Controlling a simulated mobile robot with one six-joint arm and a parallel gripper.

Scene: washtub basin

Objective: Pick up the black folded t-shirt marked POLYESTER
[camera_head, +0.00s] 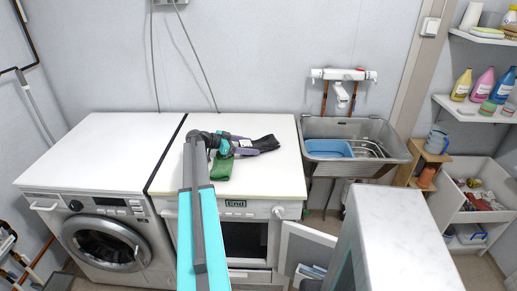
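A small dark, blackish cloth item (265,143) lies on the white top of the right-hand appliance, toward its back. A dark green cloth item (222,166) lies in front and to the left of it. No POLYESTER marking is readable, so I cannot tell whether the dark item is the folded t-shirt. My arm reaches up from the bottom of the view over this top. My gripper (232,146) is at its far end, just behind the green item and left of the dark one. Its fingers are too small and overlapped to tell whether they are open or touching cloth.
A white washing machine (95,150) stands at left with a bare top. A grey sink (385,130) holding a blue basin (329,148) is right of the appliance (285,180). A pale marble-look block (395,235) stands front right. Bottles stand on shelves at far right.

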